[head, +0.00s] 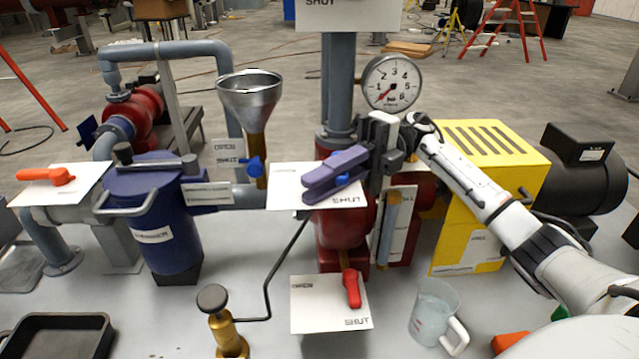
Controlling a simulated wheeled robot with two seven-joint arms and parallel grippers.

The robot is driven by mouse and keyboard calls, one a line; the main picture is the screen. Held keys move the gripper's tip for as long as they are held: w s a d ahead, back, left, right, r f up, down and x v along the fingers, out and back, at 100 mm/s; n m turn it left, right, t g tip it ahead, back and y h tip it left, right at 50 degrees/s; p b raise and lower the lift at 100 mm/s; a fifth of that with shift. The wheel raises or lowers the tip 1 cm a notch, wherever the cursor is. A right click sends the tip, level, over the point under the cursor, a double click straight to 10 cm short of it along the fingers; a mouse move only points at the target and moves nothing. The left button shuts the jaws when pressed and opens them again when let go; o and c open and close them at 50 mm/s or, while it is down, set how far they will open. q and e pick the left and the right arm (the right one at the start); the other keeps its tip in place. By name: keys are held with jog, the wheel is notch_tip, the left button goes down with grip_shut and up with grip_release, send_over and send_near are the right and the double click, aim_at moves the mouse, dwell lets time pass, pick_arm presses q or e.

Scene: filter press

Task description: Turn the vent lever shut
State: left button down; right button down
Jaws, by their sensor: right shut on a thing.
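My right gripper (318,187) reaches in from the right, its purple fingers above a white plate (285,185) on top of the red pump body (340,228). It is shut on a small blue lever (343,181), mostly hidden between the fingers. I take this as the vent lever, but no label naming it is readable. "SHUT" is printed at the plate's front right; the rest of the plate is partly covered. The exact angle of the lever cannot be told. My left gripper is not in view.
A red lever (351,288) sits on a lower plate, an orange lever (47,176) at left, and another blue lever (255,166) below the funnel (250,98). A gauge (391,83) stands behind the gripper. A clear jug (434,311) and brass hand pump (226,330) stand in front.

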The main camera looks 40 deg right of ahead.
jog(key=c, duration=1.7)
grip_release()
